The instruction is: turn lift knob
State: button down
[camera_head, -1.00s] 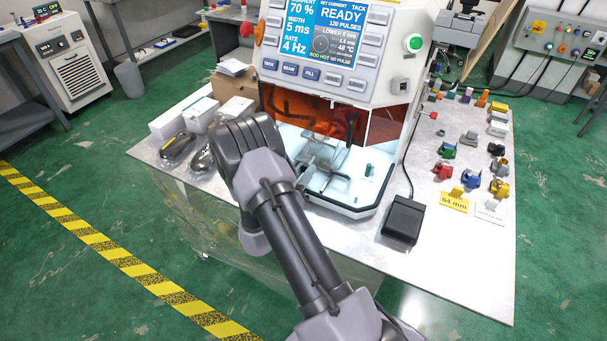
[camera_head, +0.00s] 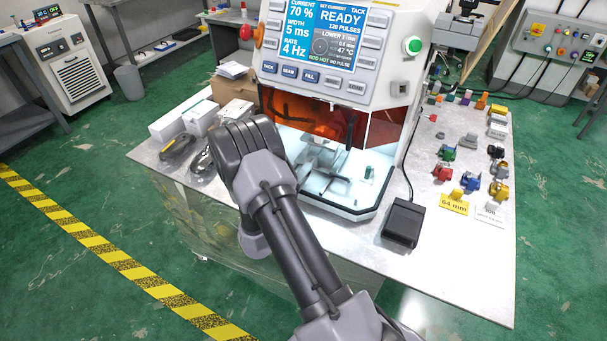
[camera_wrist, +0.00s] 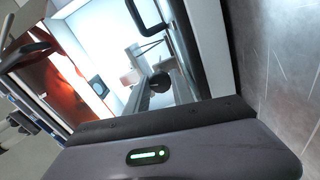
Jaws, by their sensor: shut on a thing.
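The white welding machine (camera_head: 390,75) stands on the bench, its screen reading READY above an orange window and a lit chamber. A metal stage (camera_head: 318,160) stands inside the chamber; it also shows in the wrist view (camera_wrist: 160,82) with a dark round end. My gripper (camera_wrist: 165,120) is at the machine's left side, its dark housing with a green light filling the lower wrist view. Its fingertips are hidden in both views. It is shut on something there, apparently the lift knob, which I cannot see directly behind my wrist.
A black pedal box (camera_head: 404,222) with a cable sits at the bench front. Several coloured clamps (camera_head: 470,180) and tags stand on the right. Dark handheld items (camera_head: 178,146) and white boxes (camera_head: 200,118) lie left of my wrist. The bench's front right corner is clear.

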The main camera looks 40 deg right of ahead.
jog(key=shift+n, duration=1.6)
jog(key=shift+p, duration=0.3)
jog(key=c, duration=1.1)
grip_release()
